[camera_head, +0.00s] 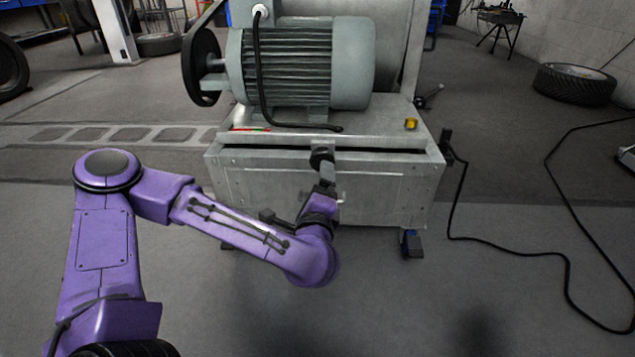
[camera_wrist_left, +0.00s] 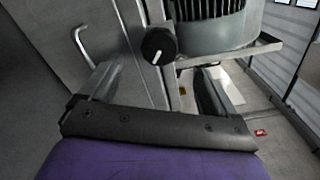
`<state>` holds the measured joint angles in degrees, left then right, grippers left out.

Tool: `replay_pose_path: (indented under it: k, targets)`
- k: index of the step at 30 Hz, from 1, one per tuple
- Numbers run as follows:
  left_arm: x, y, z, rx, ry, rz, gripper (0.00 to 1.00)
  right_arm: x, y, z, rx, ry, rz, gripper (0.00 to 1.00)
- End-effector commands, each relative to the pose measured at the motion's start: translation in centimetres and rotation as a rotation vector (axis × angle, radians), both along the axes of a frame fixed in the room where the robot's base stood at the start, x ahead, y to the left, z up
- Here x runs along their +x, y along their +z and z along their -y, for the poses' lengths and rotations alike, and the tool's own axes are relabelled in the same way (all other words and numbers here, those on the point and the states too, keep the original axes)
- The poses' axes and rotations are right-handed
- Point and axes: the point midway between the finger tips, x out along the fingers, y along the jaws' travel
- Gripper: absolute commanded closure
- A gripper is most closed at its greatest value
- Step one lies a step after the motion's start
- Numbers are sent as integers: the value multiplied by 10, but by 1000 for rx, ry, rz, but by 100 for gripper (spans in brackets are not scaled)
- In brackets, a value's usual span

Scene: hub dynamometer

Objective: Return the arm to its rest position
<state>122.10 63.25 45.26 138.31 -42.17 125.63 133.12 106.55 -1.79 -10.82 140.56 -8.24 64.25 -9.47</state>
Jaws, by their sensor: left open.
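My left arm is purple and reaches in from the left in the head view. Its gripper (camera_head: 327,174) is at the front of the grey dynamometer cabinet (camera_head: 270,190), just below a round black knob (camera_head: 320,158). In the left wrist view the two fingers of the gripper (camera_wrist_left: 156,75) stand wide apart with nothing between them. The black knob (camera_wrist_left: 158,46) with a white mark lies just beyond the fingertips; I cannot tell whether they touch it. My right gripper is not in view.
A grey-green motor (camera_head: 300,62) sits on the cabinet, with a small yellow block (camera_head: 411,123) at the top's right edge. A black cable (camera_head: 510,252) loops over the floor at right. A tyre (camera_head: 575,84) lies farther back. The floor in front is mostly clear.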

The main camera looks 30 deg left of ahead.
Motion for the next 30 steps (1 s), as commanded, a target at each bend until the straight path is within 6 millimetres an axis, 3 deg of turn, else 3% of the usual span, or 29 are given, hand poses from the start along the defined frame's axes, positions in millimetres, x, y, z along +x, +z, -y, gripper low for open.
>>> replay_pose_path:
  k: [13, 16, 20, 23, 24, 27, 30]
  targets:
    - [0, 0, 1, 7, -4, -6, 10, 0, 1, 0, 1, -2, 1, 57]
    - [0, -9, 18, 156, -72, -141, 10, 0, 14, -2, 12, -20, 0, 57]
    - [-22, -62, 71, 761, -375, -607, 10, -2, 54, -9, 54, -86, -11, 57]
    - [-74, -121, 96, 1379, -740, -962, 10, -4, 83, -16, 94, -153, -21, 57]
    - [-98, -140, 97, 1607, -888, -1056, 10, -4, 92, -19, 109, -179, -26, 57]
    - [-156, -173, 87, 2081, -1243, -1182, 10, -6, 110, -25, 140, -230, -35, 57]
    - [-205, -188, 68, 2442, -1567, -1189, 10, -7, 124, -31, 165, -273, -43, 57]
